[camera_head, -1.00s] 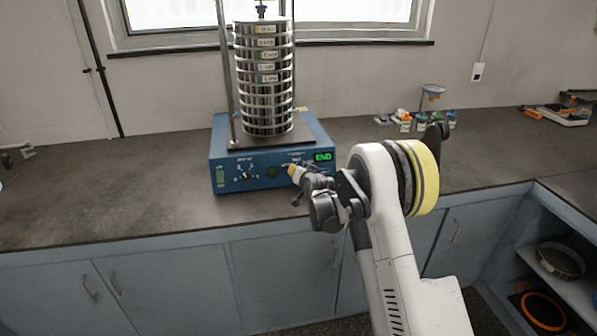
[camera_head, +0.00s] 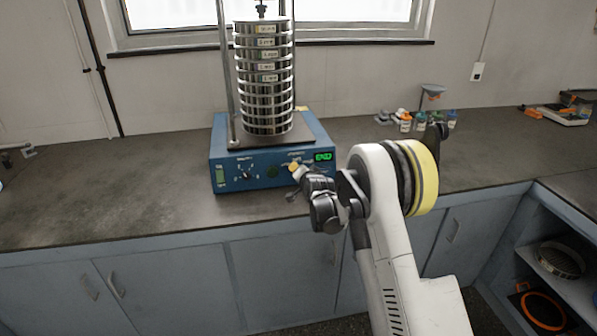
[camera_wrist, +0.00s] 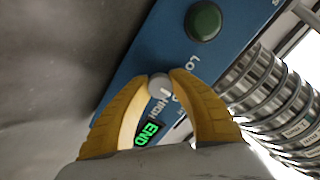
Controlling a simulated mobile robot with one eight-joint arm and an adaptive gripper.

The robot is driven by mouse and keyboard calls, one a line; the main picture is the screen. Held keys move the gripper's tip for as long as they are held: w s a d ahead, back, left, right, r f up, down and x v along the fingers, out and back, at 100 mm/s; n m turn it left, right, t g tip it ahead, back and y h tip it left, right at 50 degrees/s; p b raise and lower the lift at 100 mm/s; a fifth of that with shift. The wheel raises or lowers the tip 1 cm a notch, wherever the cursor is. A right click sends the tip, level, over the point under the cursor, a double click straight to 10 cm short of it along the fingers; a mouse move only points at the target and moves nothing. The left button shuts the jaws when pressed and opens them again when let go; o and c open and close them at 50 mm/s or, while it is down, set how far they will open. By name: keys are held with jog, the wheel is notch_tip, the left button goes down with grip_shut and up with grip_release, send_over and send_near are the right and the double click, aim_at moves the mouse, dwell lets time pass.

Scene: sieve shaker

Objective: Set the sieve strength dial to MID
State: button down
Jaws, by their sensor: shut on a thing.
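The blue sieve shaker (camera_head: 228,183) stands on the counter with a tall stack of metal sieves (camera_head: 264,75) on it. In the wrist view, a small grey dial (camera_wrist: 158,84) sits on the blue panel between the tips of my gripper (camera_wrist: 160,82). Parts of the words LO and HIGH show beside it; a middle mark is hidden or unreadable. The yellow fingers are closed on the dial. In the head view my gripper (camera_head: 295,169) is at the right half of the front panel and hides the dial. The green display (camera_head: 323,156) reads END.
Another dial (camera_head: 245,172) and a green switch (camera_head: 220,178) are on the left of the panel. A round dark green button (camera_wrist: 203,21) is near the held dial. Small bottles (camera_head: 405,122) stand to the right. The counter left of the shaker is clear.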

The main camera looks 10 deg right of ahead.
jog(key=c, duration=1.1)
grip_release()
jog(key=shift+s, duration=0.1)
jog(key=v, duration=1.1)
jog(key=shift+s, duration=0.4)
jog(key=shift+r, duration=0.15)
